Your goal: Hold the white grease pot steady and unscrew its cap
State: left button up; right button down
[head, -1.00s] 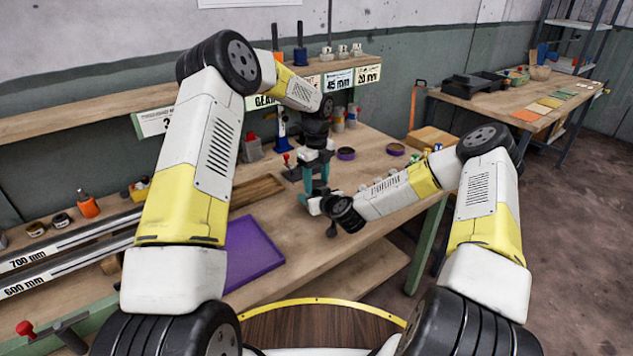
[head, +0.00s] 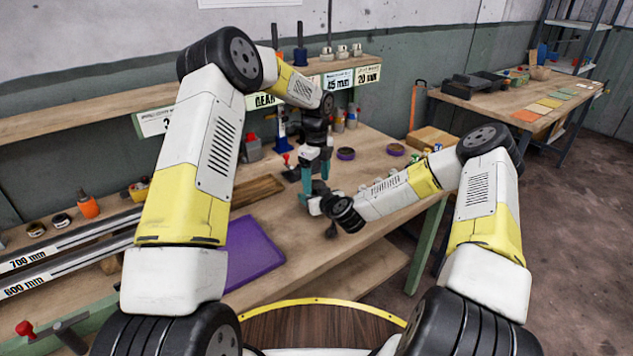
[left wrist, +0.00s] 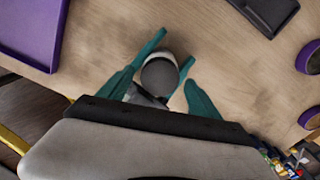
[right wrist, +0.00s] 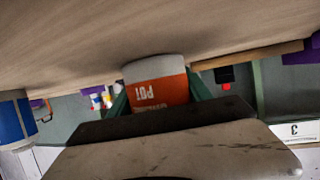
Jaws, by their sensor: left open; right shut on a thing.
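The white grease pot (right wrist: 158,68) has an orange label and shows upside down in the right wrist view. My right gripper (right wrist: 158,98) is shut on it, one teal finger on each side. In the left wrist view the pot's round grey cap (left wrist: 159,75) is seen from above, with a pale rim behind it. My left gripper (left wrist: 157,90) is open above the pot, its fingers on either side of the cap with gaps. In the head view the left gripper (head: 314,182) points down over the right gripper, which largely hides the pot.
A purple tray (head: 250,252) lies on the bench to the left, with a wooden tray (head: 257,189) behind it. Purple rings (head: 346,153) lie to the right of the left gripper. A blue can (right wrist: 14,120) shows in the right wrist view.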

pick_arm(q)
notch_tip(320, 180, up, 4)
jog(key=shift+f, duration=0.1)
jog(key=shift+c, duration=0.3)
jog(key=shift+d+r+m, duration=0.1)
jog(key=shift+r+m, duration=0.4)
jog(key=shift+m, duration=0.1)
notch_tip(320, 180, up, 2)
jog(key=shift+m, duration=1)
jog(key=shift+f, duration=3.8)
jog(key=shift+c, duration=0.4)
jog(key=c, duration=1.4)
jog(key=n, duration=0.3)
